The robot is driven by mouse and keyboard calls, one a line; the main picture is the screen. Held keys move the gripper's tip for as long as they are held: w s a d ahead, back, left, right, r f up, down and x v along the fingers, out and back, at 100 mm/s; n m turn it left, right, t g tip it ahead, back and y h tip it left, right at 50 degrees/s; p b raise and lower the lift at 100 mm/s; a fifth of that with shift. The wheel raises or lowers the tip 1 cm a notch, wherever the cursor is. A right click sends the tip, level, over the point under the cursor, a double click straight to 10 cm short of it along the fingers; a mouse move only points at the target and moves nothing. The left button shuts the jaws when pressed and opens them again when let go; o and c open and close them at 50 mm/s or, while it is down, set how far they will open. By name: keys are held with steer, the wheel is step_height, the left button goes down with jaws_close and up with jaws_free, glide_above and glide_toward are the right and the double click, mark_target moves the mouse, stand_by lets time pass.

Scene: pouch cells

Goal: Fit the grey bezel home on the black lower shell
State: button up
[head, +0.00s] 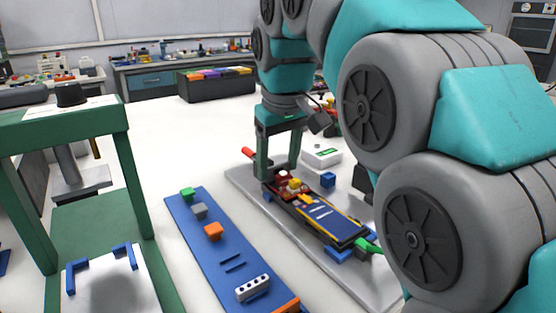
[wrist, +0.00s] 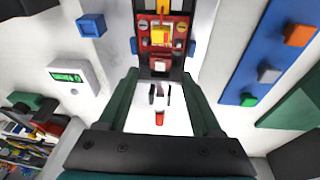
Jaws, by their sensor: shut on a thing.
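The black lower shell (head: 347,243) lies on the grey plate (head: 240,179), with a blue pouch cell (head: 328,218) and a red board (wrist: 160,26) in it. My gripper (head: 280,177) is down at the shell's far end. In the wrist view its green fingers (wrist: 160,78) stand on either side of a dark grey frame part, which I take for the grey bezel (wrist: 142,62). The fingers close on its sides. The bezel seems to lie at or just above the shell; I cannot tell whether it is fully seated. The fingers hide part of that end.
A blue strip (head: 221,262) with small blocks lies to the left. A white box with a green display (head: 321,158) and a blue block (head: 328,180) are on the right. A green stand (head: 125,185) is at far left. A red-tipped piece (wrist: 159,118) lies beyond the shell.

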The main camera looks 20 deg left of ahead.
steer(key=shift+f, duration=0.35)
steer(key=o, duration=1.4)
steer(key=shift+c, duration=0.2)
steer(key=shift+r, duration=0.15)
steer(key=p+v, duration=0.1)
steer(key=v, duration=0.6)
steer(key=shift+p, duration=0.35)
steer(key=shift+s+r+p, duration=0.1)
steer(key=shift+r+p, duration=0.25)
